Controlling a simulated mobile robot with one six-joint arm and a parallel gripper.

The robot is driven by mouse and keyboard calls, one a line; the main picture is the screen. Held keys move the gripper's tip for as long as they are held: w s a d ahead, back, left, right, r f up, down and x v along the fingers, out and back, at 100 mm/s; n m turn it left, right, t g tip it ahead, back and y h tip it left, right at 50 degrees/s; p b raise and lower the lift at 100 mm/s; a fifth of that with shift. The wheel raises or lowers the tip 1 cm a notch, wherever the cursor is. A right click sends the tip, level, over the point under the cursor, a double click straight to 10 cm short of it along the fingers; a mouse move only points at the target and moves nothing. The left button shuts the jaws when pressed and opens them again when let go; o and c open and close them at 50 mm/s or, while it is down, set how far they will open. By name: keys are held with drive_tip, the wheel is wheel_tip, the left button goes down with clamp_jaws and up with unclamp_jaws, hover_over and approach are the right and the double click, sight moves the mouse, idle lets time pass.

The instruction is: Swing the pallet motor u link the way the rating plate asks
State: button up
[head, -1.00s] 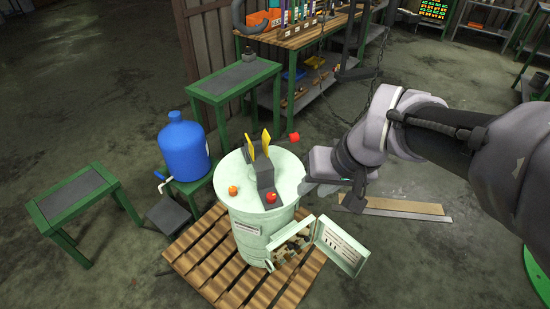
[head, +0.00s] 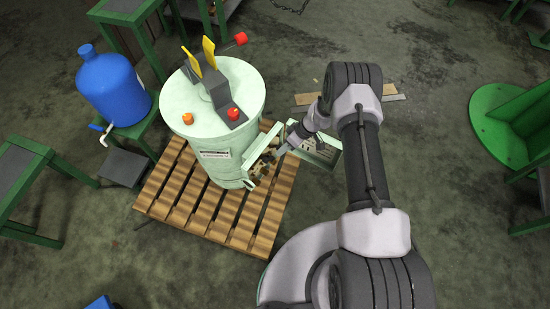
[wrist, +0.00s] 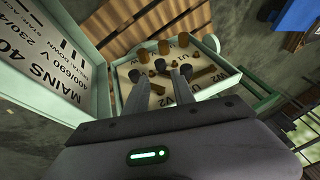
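The pallet motor is a pale green drum (head: 230,125) with an open terminal box (head: 249,170) low on its right side. In the wrist view, the box (wrist: 238,82) holds a cream board with several dark and brass posts and brass links (wrist: 203,75). Labels including V2 and W2 are partly readable; I cannot tell which link is U. The rating plate (wrist: 50,50) is on the open door at left, reading "MAINS 40…", "400/690 V" and "DELTA DOWN", partly cut off. My gripper (wrist: 160,78) is open, its fingertips over the board's near part, contact unclear. The head view shows it at the box (head: 283,150).
The drum stands on a wooden pallet (head: 160,190). The open door (head: 322,152) is close to my wrist. A blue bottle (head: 112,88) on a green stand is at left. A green round-based stand (head: 505,120) is at right.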

sight(273, 158)
drive_tip(key=b+x, duration=0.3)
drive_tip(key=x, duration=0.5)
drive_tip(key=shift+a+f, duration=0.15)
clamp_jaws()
idle(1.1)
